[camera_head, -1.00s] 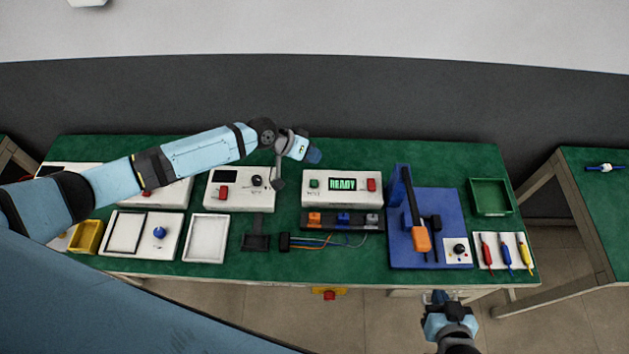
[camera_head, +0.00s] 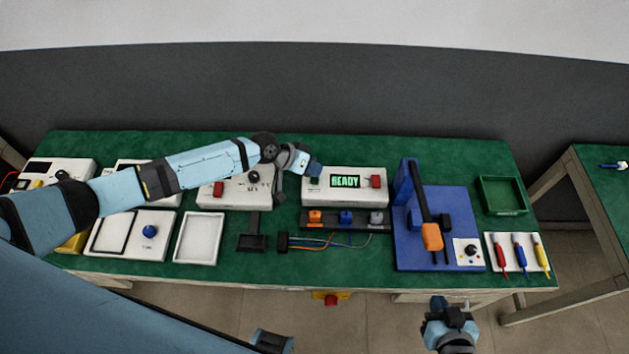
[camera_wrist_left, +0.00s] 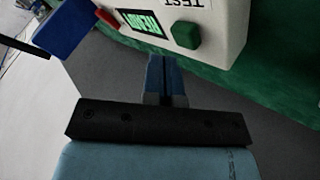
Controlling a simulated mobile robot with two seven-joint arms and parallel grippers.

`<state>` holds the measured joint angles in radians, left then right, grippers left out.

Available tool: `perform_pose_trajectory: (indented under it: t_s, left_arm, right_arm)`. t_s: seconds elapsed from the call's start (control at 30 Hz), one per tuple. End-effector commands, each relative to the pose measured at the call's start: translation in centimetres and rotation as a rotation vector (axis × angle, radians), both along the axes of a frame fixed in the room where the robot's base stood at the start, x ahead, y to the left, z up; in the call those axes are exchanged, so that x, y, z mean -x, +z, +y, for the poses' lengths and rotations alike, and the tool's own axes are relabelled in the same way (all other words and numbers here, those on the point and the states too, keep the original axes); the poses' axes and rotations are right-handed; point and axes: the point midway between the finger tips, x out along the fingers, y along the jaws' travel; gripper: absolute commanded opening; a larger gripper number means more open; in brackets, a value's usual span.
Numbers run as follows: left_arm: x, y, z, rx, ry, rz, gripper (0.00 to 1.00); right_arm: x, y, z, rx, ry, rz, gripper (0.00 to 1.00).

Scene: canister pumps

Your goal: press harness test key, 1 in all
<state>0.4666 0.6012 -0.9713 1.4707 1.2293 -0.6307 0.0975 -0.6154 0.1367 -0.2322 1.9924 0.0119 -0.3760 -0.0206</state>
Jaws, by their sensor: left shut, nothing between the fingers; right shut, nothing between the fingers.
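The harness tester is a white box (camera_head: 350,200) at the middle back of the table, with a lit display (camera_head: 345,181) reading READY. Its green key (camera_head: 315,182) is on the left and a red key (camera_head: 376,182) on the right. In the left wrist view the green key (camera_wrist_left: 187,34) sits beside the label TEST. My left gripper (camera_head: 315,169) is shut and empty, just behind and above the green key. In the wrist view its fingertips (camera_wrist_left: 167,60) show close to the key with a small gap in the picture. My right gripper (camera_head: 448,303) is shut and empty, in front of the table.
A connector strip (camera_head: 345,226) and loose wires (camera_head: 325,240) lie in front of the tester. A blue fixture (camera_head: 440,255) with an orange-handled lever stands to the right. Further right are a green tray (camera_head: 503,195) and several probes (camera_head: 520,250). More white boxes stand left.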

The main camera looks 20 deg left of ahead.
Motion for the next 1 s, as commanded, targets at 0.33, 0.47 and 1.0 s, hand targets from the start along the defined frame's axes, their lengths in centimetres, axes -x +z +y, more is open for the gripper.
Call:
perform_pose_trajectory:
  t_s: [0.33, 0.47, 1.0]
  left_arm:
    - [-0.01, 0.09, -0.01, 0.0, 0.0, 0.0, 0.0]
    - [0.0, 0.07, -0.02, 0.0, 0.0, 0.0, 0.0]
    - [-0.01, 0.09, -0.01, 0.0, 0.0, 0.0, 0.0]
  right_arm:
    - [-0.1, 0.36, 0.05, -0.001, 0.0, -0.007, 0.0]
    - [-0.05, 0.17, -0.01, 0.0, 0.0, -0.004, 0.0]
    - [0.04, -0.11, -0.18, 0.003, -0.002, 0.001, 0.0]
